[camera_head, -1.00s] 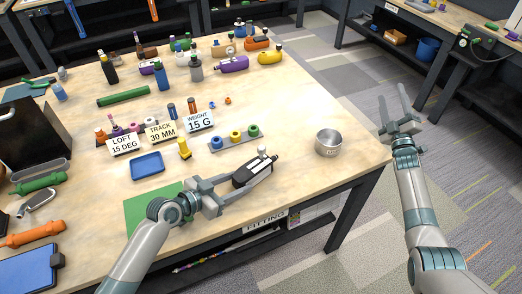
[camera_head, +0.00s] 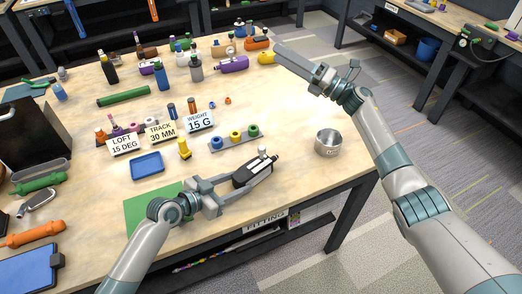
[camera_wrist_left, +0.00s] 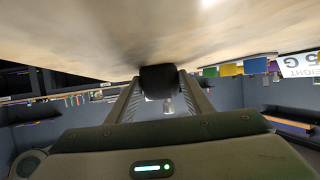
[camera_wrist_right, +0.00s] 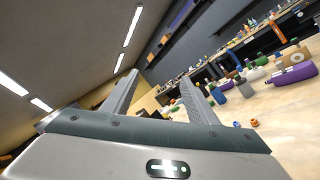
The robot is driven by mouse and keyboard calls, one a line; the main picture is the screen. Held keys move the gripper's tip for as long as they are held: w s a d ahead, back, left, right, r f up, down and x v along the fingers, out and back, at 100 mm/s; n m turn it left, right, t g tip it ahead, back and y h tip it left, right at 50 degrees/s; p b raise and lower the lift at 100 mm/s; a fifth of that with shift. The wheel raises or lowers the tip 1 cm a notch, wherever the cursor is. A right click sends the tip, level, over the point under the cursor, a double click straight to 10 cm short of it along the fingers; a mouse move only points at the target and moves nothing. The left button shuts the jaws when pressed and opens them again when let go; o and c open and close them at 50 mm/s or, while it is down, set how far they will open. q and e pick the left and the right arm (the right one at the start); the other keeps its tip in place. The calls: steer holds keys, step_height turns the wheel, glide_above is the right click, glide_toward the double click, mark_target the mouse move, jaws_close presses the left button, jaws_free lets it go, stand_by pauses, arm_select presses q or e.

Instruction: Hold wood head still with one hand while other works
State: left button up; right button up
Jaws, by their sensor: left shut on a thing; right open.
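The wood head (camera_head: 254,171), black with a pale stripe, lies at the front of the table. My left gripper (camera_head: 250,176) is shut on it, one finger on each side. In the left wrist view the dark head (camera_wrist_left: 158,78) sits between the fingertips. My right gripper (camera_head: 290,58) is open and empty, above the far right part of the table. In the right wrist view its fingers (camera_wrist_right: 158,92) are spread with nothing between them.
A metal cup (camera_head: 328,143) stands near the right edge. A holder with coloured rings (camera_head: 235,138), a yellow piece (camera_head: 184,149), a blue tray (camera_head: 147,166) and a weight sign (camera_head: 199,121) are left of it. Bottles crowd the back. Bare table lies right of centre.

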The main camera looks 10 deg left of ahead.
steer(key=s+a+f+n+g+h, duration=0.3)
steer(key=s+a+n+g+h, duration=0.15)
steer(key=s+a+n, duration=0.25)
steer(key=s+a+f+n+g+h, duration=0.3)
steer(key=s+a+n+g, duration=0.3)
steer(key=s+a+n, duration=0.1)
steer(key=n+t+h, duration=0.4)
steer(key=n+h, duration=0.2)
steer(key=h, duration=0.7)
glide_above(261, 147)
steer(key=f, duration=0.8)
steer(key=shift+s+a, duration=0.1)
steer(key=shift+a, duration=0.15)
steer(key=shift+d, duration=0.35)
steer(key=shift+f, duration=0.15)
steer(key=shift+f, duration=4.9)
